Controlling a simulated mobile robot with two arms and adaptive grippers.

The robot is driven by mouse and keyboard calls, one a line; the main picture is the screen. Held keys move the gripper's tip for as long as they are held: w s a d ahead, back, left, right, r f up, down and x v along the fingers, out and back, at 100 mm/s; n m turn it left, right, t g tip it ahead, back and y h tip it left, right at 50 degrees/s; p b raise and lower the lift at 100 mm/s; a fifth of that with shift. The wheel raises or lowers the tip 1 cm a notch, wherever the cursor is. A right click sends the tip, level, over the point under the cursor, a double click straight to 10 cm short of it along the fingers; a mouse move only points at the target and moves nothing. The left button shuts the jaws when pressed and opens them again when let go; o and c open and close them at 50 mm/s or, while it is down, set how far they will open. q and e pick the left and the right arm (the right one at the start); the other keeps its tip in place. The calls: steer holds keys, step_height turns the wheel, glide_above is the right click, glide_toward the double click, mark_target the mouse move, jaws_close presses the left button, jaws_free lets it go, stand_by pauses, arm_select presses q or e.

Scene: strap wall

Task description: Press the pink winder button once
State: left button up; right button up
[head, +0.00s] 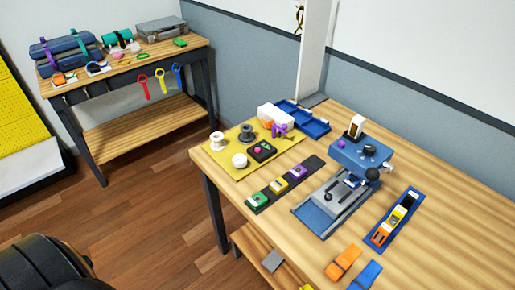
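The pink winder button (258,149) appears as a small pink spot on top of a black box (263,153). The box sits on the yellow mat (227,165) at the left end of the near wooden table. Whether the button is up or pressed in is too small to tell. White and dark spools (217,140) stand beside the box on the mat. Neither of my grippers shows in the head view. Nothing is seen touching the button.
A strip with green, yellow and purple pieces (277,186) lies right of the mat. A blue-grey press (360,157) stands farther right. A white box (272,117) and blue tray (302,120) are behind the mat. Another bench (126,78) stands at the back left.

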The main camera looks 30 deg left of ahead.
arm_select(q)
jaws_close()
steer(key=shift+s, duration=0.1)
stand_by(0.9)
